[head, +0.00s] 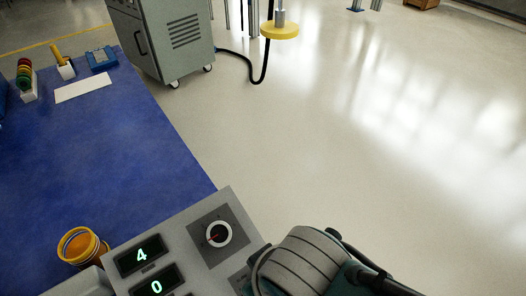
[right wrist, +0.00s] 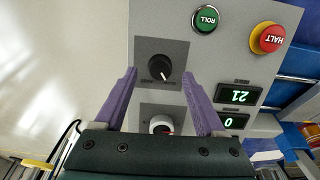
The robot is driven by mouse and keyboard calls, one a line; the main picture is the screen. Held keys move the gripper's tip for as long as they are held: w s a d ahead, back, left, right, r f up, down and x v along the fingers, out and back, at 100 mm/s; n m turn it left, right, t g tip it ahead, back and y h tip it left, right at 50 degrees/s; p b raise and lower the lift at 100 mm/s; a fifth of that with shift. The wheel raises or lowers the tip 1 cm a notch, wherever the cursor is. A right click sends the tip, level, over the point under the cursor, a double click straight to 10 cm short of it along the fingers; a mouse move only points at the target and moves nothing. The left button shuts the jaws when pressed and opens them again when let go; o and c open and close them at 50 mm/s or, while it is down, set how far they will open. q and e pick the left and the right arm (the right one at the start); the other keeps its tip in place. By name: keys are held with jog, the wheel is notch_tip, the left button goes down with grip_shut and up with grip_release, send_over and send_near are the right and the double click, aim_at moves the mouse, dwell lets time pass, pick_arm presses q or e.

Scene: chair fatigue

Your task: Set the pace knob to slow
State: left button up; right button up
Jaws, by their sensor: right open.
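A grey control panel (head: 180,240) shows at the bottom of the head view. On it is a knob (head: 218,234) with a white rim and a red pointer, on a dark square plate; it also shows in the right wrist view (right wrist: 161,124). A second, black knob (right wrist: 160,67) with a pale mark sits on its own dark plate in the right wrist view. Its small labels are too small to read. My right gripper (right wrist: 160,74) is open, its purple fingers on either side of the black knob, with nothing held. Contact cannot be told. My left gripper is not in view.
A green ROLL button (right wrist: 205,19), a red HALT button (right wrist: 268,38) and lit displays (right wrist: 238,95) are on the panel. A blue mat (head: 100,150), an orange cup (head: 82,247) and a grey wheeled cabinet (head: 165,40) lie beyond. The floor at right is clear.

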jog(key=p+v, duration=0.4)
jog(key=v, duration=0.3)
jog(key=shift+r, duration=0.3)
jog(key=shift+s, duration=0.1)
notch_tip(320, 180, up, 19)
jog(key=s+d+m+y+p, duration=0.1)
jog(key=s+d+m+p, duration=0.15)
jog(key=p, duration=1.05)
jog(key=s+d+r+m+t+h+p, duration=0.1)
jog(key=s+d+r+p, duration=0.1)
jog(key=d+r+p, duration=0.65)
jog(key=s+d+r+m+h+p, duration=0.1)
jog(key=s+d+r+m+p, duration=0.15)
jog(key=d+r, duration=0.65)
notch_tip(320, 180, up, 40)
jog(key=a+p, duration=0.3)
jog(key=p, duration=3.4)
jog(key=shift+n, duration=0.3)
jog(key=shift+s, duration=0.1)
